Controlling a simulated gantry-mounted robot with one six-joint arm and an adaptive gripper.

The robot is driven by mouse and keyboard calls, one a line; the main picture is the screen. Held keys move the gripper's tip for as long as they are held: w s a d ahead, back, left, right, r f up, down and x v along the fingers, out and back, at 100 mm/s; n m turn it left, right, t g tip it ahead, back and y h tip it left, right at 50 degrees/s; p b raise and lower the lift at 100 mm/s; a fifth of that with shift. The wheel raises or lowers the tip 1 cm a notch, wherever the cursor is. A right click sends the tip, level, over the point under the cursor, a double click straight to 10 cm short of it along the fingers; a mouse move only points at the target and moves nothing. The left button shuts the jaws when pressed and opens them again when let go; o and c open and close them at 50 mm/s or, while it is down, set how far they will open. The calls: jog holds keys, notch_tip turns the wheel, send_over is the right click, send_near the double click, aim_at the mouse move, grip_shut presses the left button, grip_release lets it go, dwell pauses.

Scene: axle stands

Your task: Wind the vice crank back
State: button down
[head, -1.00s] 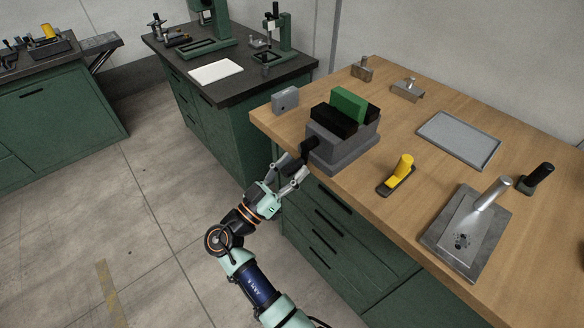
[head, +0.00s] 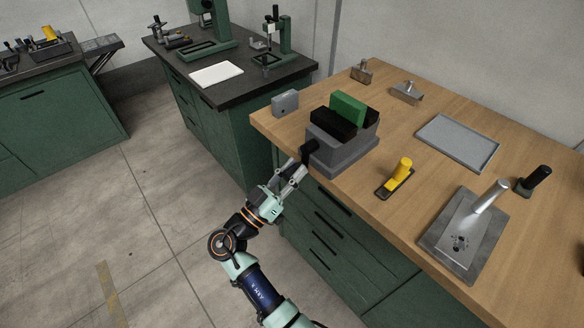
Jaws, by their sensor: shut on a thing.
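The grey vice (head: 345,152) stands at the near-left edge of the wooden bench. Its black jaws (head: 332,123) sit on top, with a green block (head: 348,108) upright between them. The vice crank (head: 309,147) shows as a small dark piece at the vice's front-left side, over the bench edge. My gripper (head: 301,162) reaches up to it from the lower left and is shut on it. The fingers and the vice hide part of the crank, so its exact angle is hard to tell.
On the bench (head: 395,232) are a grey box (head: 285,103), a yellow-handled tool (head: 402,170), a grey tray (head: 459,141) and a metal plate with a lever (head: 465,232). Small metal blocks stand at the back. Floor space is open left of my arm.

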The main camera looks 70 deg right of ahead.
jog(key=s+a+r+n+t+p, duration=0.1)
jog(key=s+n+t+p, duration=0.1)
jog(key=n+t+p, duration=0.35)
notch_tip(320, 180, up, 9)
jog(key=n+g+y+p, duration=0.4)
jog(key=n+y+p, duration=0.5)
jog(key=n+p, duration=2.15)
send_over(294, 170)
jog(key=p, duration=0.2)
jog(key=shift+m+t, duration=0.25)
jog(key=shift+m, duration=0.55)
jog(key=c, duration=0.9)
grip_release()
